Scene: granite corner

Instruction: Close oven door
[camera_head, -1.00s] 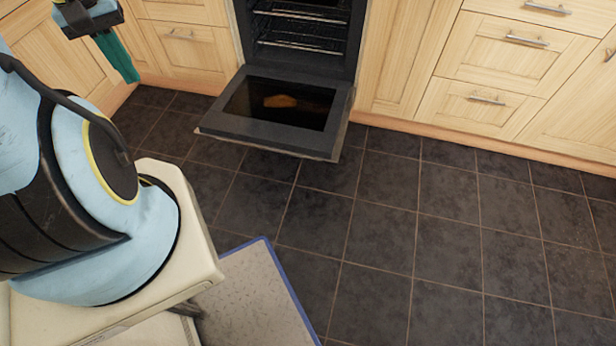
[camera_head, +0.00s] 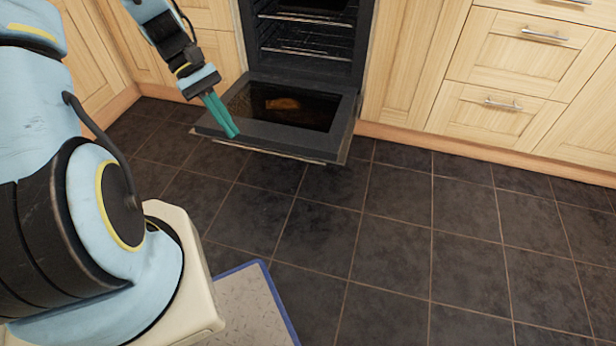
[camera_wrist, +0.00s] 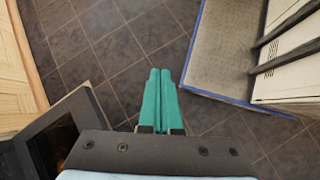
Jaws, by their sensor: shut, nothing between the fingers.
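The oven door (camera_head: 325,142) hangs open, folded down to about level in front of the oven (camera_head: 312,65), above the floor. Its dark glass panel faces up and shows an orange-brown patch. My gripper (camera_head: 232,133) has green fingers that are shut together and empty. In the head view the fingertips appear over the door's left front edge; I cannot tell whether they touch it. In the wrist view the shut fingers (camera_wrist: 161,78) point out over the floor tiles, and a dark part of the oven door (camera_wrist: 95,118) shows at the left.
Wooden drawers (camera_head: 505,80) with metal handles stand right of the oven, and cabinets flank its left. The dark tiled floor (camera_head: 390,250) in front is clear.

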